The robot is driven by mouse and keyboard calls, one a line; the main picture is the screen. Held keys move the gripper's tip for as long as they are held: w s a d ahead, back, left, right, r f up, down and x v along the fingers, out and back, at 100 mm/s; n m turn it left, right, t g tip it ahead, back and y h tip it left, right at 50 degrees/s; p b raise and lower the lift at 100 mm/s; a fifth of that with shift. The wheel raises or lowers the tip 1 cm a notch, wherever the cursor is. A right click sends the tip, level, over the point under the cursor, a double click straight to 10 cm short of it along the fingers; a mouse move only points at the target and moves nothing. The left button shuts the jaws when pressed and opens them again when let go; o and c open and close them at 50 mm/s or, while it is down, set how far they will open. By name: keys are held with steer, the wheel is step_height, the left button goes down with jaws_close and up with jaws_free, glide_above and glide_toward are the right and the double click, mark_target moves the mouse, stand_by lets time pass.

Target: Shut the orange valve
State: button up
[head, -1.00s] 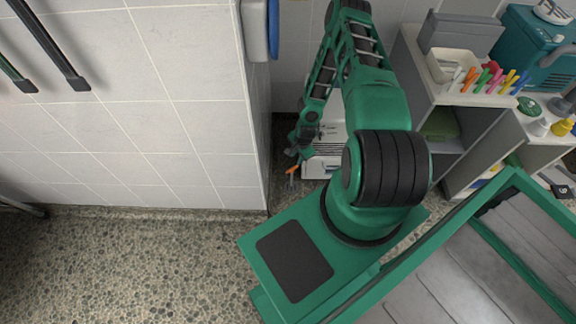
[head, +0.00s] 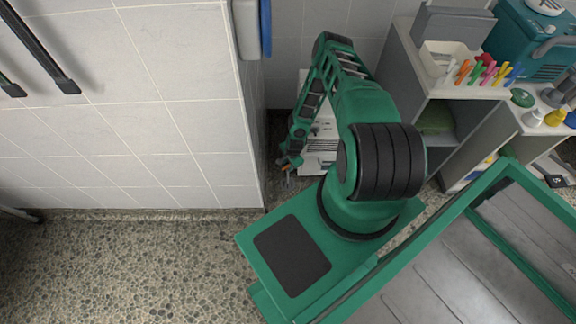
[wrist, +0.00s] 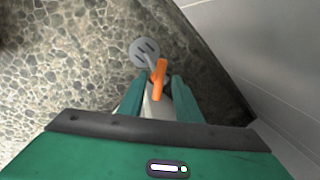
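The orange valve handle (wrist: 159,79) shows in the wrist view as a short, upright orange lever on a pale pipe. It lies between the tips of my gripper's two teal fingers (wrist: 157,92), nearer the right finger. The fingers are apart, and I cannot tell whether either touches the handle. In the head view my gripper (head: 289,161) is low in the gap past the tiled wall's corner. Only a speck of orange (head: 284,166) shows beside it, and the rest of the valve is hidden or too small.
A round grey floor drain (wrist: 145,52) lies just beyond the handle on the speckled floor. The tiled wall (head: 190,110) stands close on the left of my arm. A grey shelf unit (head: 455,90) stands on the right. A white slatted unit (head: 318,150) is behind my arm.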

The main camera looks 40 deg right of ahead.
steer(key=shift+f, duration=0.15)
jaws_close()
steer(key=shift+m, duration=0.4)
steer(key=m, duration=0.4)
steer(key=shift+w+a+h, duration=0.1)
steer(key=shift+w+h, duration=0.05)
steer(key=shift+h, duration=0.25)
steer(key=shift+w+m, duration=0.1)
steer(key=shift+m, duration=1.1)
